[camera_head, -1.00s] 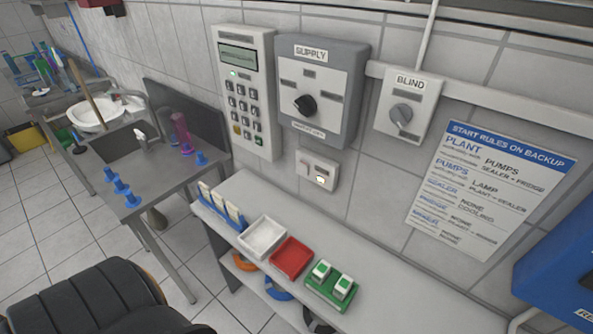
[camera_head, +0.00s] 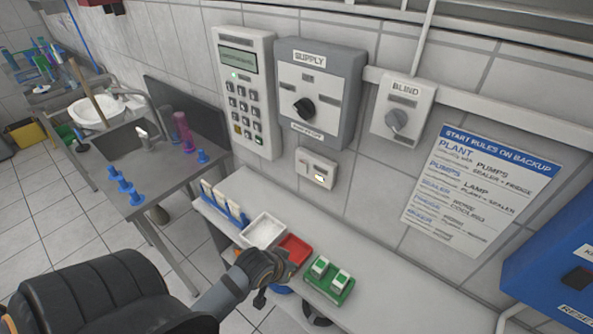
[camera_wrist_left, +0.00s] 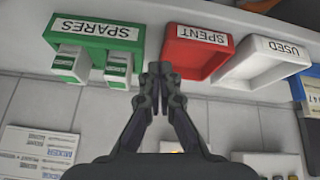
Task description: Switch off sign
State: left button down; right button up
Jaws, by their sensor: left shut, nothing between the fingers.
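I see nothing labelled as a sign switch. A small white wall box (camera_head: 318,169) with a switch and a lit patch sits below the grey SUPPLY panel (camera_head: 347,75), which has a black knob (camera_head: 303,108). The BLIND box (camera_head: 404,100) with a grey knob is to their right. My left gripper (camera_head: 288,268) is over the shelf, by the red tray (camera_head: 295,248), below the wall box and apart from it. In the left wrist view its fingertips (camera_wrist_left: 158,70) are together and empty, between the green SPARES tray (camera_wrist_left: 92,28) and the red SPENT tray. My right gripper is out of view.
A keypad panel (camera_head: 245,95) hangs left of SUPPLY. A white tray (camera_head: 265,228), labelled USED in the wrist view (camera_wrist_left: 275,60), stands on the shelf. A rules poster (camera_head: 480,195) and a blue box (camera_head: 560,255) are to the right.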

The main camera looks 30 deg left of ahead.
aim_at(302, 165)
pick_arm(q)
jog(key=w+n+t, duration=0.1)
jog(key=w+n+t+h, duration=0.1)
jog(key=w, duration=0.1)
jog(key=w+n+t, duration=0.1)
jog(key=shift+w+a+f+h, duration=0.1)
jog(key=shift+w+a+h, duration=0.15)
jog(key=shift+w+h, duration=0.05)
jog(key=w+a+r+n+t, duration=0.2)
jog(key=a+r+n+t, duration=0.3)
jog(key=a+n, duration=0.1)
jog(key=w+a+r+n+t, duration=0.2)
jog(key=a+r+n+t, duration=0.3)
jog(key=a+n, duration=0.2)
jog(key=shift+w+a+r, duration=0.15)
jog(key=shift+w+a, duration=0.1)
jog(key=shift+a, duration=0.4)
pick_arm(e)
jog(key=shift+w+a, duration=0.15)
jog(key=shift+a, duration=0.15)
